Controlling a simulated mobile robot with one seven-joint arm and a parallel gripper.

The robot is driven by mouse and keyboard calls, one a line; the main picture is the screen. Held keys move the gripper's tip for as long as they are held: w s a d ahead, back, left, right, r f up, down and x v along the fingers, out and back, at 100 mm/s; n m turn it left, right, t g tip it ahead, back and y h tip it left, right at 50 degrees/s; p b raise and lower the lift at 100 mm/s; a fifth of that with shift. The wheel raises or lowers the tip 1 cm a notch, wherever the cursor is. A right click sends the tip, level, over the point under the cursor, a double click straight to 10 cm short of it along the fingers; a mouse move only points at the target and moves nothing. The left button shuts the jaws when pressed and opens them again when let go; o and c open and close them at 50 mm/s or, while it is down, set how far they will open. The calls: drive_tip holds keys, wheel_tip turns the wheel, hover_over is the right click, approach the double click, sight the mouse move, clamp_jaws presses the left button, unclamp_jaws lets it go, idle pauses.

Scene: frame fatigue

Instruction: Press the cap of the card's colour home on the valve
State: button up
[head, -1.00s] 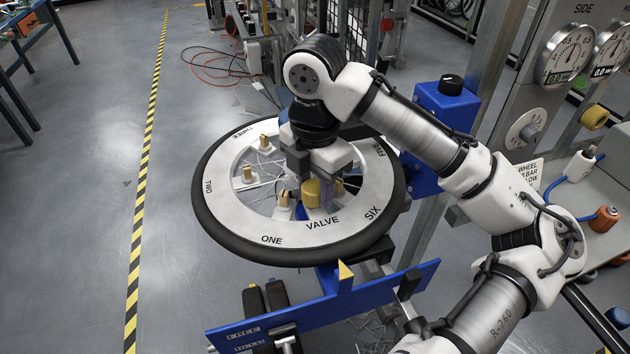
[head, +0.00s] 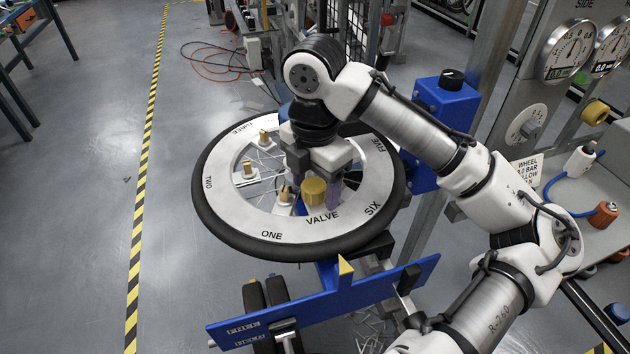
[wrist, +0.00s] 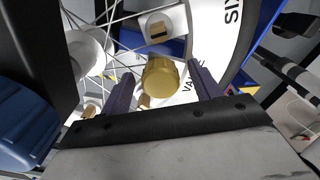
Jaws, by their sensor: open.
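A yellow cap (head: 314,190) sits at the wheel's rim by the word VALVE; whether it is fully seated is hard to tell. It also shows in the wrist view (wrist: 160,77). My gripper (head: 322,186) is open above the rim, its dark fingers on either side of the cap. In the wrist view my gripper (wrist: 163,85) shows a gap between each finger and the cap. The valve stem is hidden under the cap. The card (head: 525,170) on the post at right mentions the wheel, bar and yellow, in small print.
The wheel (head: 240,218) lies flat on a blue stand (head: 330,298), with several brass-tipped fittings inside its rim. A second yellow part (head: 596,112), an orange cap (head: 605,213) and gauges (head: 570,50) are at right. A blue box (head: 443,120) stands close behind the wheel.

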wheel_tip(320, 180, up, 14)
idle(0.6)
drive_tip(key=shift+s+f, duration=0.1)
drive_tip(key=shift+f, duration=0.05)
